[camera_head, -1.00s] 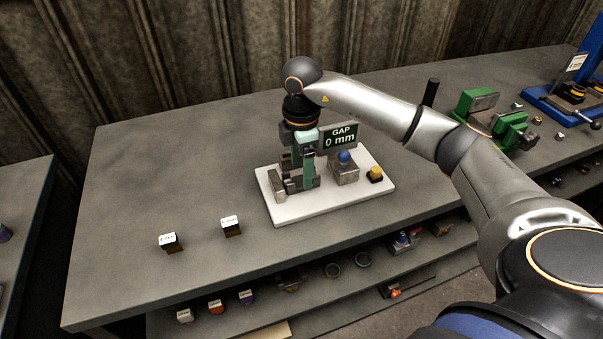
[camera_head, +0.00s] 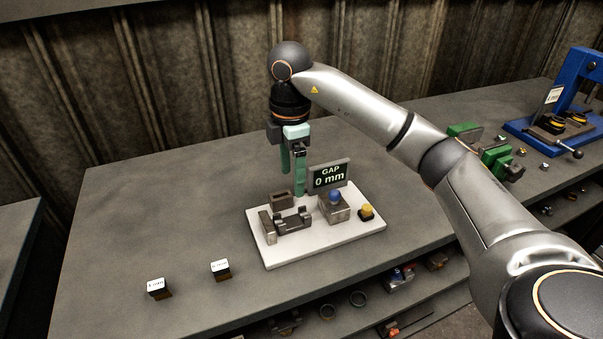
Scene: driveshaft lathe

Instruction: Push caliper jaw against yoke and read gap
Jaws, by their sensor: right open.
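A white base plate (camera_head: 355,229) on the bench carries the gauge parts. On its left are an upright steel block (camera_head: 268,228), a U-shaped steel piece (camera_head: 293,222) beside it, and a darker block (camera_head: 281,200) behind. I cannot tell for certain which is the caliper jaw and which the yoke. The display (camera_head: 329,176) behind the plate reads "GAP 0 mm". My right gripper (camera_head: 293,180), with green fingers pointing down, is open and empty above the back of these parts. My left gripper is out of view.
On the plate's right stand a block with a blue knob (camera_head: 335,197) and a yellow button (camera_head: 367,210). Two labelled small blocks (camera_head: 158,288) (camera_head: 220,269) sit at front left. A green vise (camera_head: 495,160) and blue press (camera_head: 575,80) stand right.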

